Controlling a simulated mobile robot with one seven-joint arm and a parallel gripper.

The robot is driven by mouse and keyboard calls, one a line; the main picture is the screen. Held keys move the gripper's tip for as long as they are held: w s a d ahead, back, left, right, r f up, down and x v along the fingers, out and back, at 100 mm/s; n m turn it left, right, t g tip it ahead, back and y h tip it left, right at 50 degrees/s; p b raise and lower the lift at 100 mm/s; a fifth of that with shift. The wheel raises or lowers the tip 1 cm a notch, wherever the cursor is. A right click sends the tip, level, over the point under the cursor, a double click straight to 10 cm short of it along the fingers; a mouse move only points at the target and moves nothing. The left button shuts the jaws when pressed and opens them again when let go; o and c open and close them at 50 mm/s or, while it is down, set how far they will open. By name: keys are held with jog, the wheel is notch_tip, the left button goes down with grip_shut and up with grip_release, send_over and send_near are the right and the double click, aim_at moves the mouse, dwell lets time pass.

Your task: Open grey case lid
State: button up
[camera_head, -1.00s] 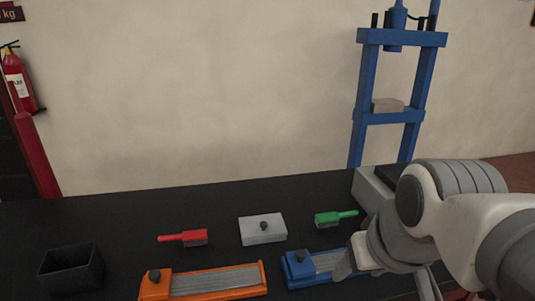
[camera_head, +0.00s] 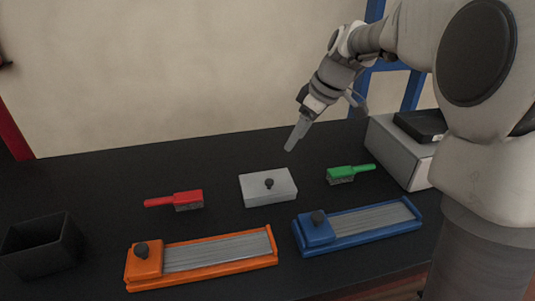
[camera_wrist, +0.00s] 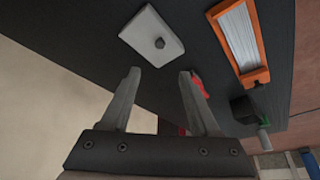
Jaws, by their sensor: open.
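The grey case (camera_head: 267,194) stands on the black table between the red brush and the green brush. A dark knob (camera_head: 269,184) sits on its flat top, and the lid lies closed. In the wrist view the case (camera_wrist: 143,32) and its knob (camera_wrist: 159,43) show beyond my fingertips, nearer the left finger. My gripper (camera_head: 290,146) is above and behind the case, tilted downward and clear of it. In the wrist view my gripper (camera_wrist: 160,74) has its fingers apart, with nothing held between them.
A red brush (camera_head: 187,200) lies left of the case and a green brush (camera_head: 345,174) right. An orange tray (camera_head: 216,251) and a blue tray (camera_head: 365,222) are in front. A black bin (camera_head: 45,256) stands far left. A light box (camera_head: 393,153) stands at right.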

aim_at(270, 181)
jog(key=x, duration=1.7)
jog(key=shift+w+a+f, duration=0.1)
jog(key=shift+a, duration=0.1)
grip_shut()
dwell(0.7)
